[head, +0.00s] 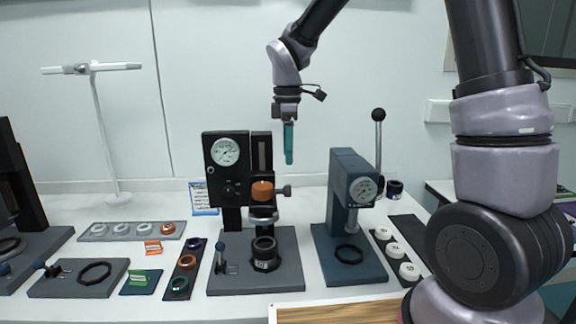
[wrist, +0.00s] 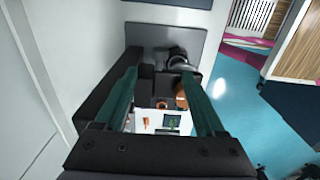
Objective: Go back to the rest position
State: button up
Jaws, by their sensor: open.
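My gripper (head: 289,160) hangs in the air in the head view, its teal fingers pointing down, above and a little right of the middle press. In the wrist view my gripper (wrist: 165,100) shows two teal fingers set apart with nothing held between them. The middle press (head: 226,170) has a round dial, an orange cap (head: 263,191) and a black ring-shaped part (head: 264,252) on its grey base. The fingers look clear of the press in the head view.
A blue-grey press (head: 345,190) with a lever stands to the right. A white lamp stand (head: 103,140) is at the left. Trays of rings (head: 132,231) and a strip of white rings (head: 397,255) lie on the white table. Free air surrounds my gripper; the wall is behind.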

jog(key=shift+r, duration=0.3)
